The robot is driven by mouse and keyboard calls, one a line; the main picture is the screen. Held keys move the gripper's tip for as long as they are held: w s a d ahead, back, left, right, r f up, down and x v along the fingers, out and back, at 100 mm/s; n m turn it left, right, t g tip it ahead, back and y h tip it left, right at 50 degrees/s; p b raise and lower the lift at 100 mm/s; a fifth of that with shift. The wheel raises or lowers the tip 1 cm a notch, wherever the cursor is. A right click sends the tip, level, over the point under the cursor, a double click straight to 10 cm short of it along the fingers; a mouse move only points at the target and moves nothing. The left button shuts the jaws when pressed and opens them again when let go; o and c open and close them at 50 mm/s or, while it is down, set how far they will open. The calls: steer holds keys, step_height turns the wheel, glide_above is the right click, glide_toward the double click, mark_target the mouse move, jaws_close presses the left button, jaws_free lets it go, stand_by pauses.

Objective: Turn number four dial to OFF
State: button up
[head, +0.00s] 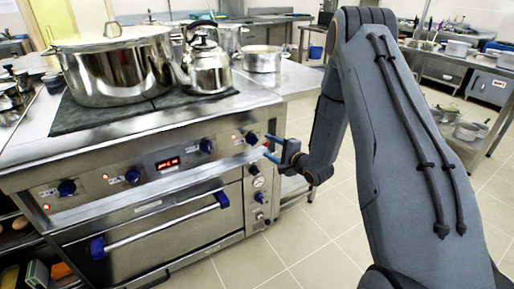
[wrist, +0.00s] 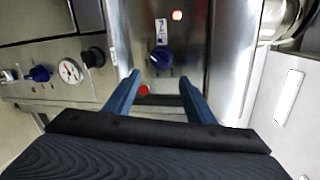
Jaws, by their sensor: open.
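The rightmost blue dial (head: 251,138) on the stove's front panel appears to be number four. In the wrist view this blue dial (wrist: 159,58) lies just beyond and between my fingertips, with a small white-and-blue label next to it; its printing and the dial's setting are too small to read. My gripper (head: 268,147) is open at the right end of the panel, close to the dial but apart from it. In the wrist view my gripper (wrist: 160,78) has its two blue fingers spread with nothing held. A red spot (wrist: 144,90) shows between the fingers.
More blue dials (head: 206,146) and a red display (head: 167,163) line the panel. An oven door handle (head: 160,225) runs below. A large pot (head: 115,72) and a kettle (head: 207,68) stand on the stovetop. A gauge (wrist: 69,71) sits beside other knobs. Open tiled floor lies in front.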

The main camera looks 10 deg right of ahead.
mark_target(254, 141)
steer(key=w+a+f+m+t+y, duration=0.1)
steer(key=w+a+m, duration=0.1)
steer(key=w+a, duration=0.2)
steer(key=shift+w+f+t+y+b, duration=0.3)
steer(key=shift+w+f+y, duration=0.1)
steer(key=shift+w, duration=0.75)
steer(key=shift+c, duration=0.4)
steer(key=c, duration=0.9)
steer(key=shift+c, duration=0.2)
